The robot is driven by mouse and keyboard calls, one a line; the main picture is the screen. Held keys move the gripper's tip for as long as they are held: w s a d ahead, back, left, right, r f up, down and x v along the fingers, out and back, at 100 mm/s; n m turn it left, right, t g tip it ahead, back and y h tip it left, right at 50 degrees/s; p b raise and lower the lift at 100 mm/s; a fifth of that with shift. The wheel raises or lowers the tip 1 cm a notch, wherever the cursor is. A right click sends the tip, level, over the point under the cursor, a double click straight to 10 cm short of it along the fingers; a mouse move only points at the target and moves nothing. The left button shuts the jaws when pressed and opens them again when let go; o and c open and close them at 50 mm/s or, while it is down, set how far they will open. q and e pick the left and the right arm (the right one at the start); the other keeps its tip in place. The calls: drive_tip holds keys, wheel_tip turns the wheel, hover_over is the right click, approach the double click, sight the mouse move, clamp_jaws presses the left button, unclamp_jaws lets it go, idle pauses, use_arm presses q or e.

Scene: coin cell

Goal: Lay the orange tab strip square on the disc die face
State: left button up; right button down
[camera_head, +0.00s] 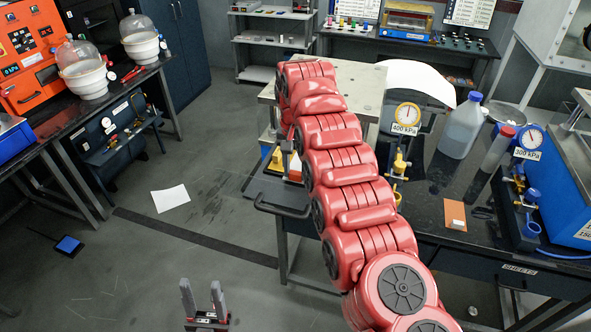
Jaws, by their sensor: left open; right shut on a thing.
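My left gripper (206,302) is open and empty, low over the floor at the bottom of the view, with two upright grey fingers apart. My red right arm rises from the lower right and bends over a metal-topped stand (352,80) on the bench. Its gripper is hidden behind the arm, so what it holds does not show. A small flat orange piece with a pale lower edge (455,214) lies on the dark bench; I cannot tell whether it is the tab strip. The disc die face cannot be made out; my arm covers much of that area.
On the dark bench (428,190) stand a gauge marked 400 kPa (407,115), a blue-capped jug (461,128), a red-capped tube (497,150) and a blue machine (560,180). A black handle (283,210) juts from the bench's left side.

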drive_tip(key=shift+f, duration=0.1)
idle(0.6)
drive_tip(key=shift+c, duration=1.8)
unclamp_jaws()
drive_tip(key=shift+r+p, duration=3.2)
drive_tip(key=shift+r, duration=0.35)
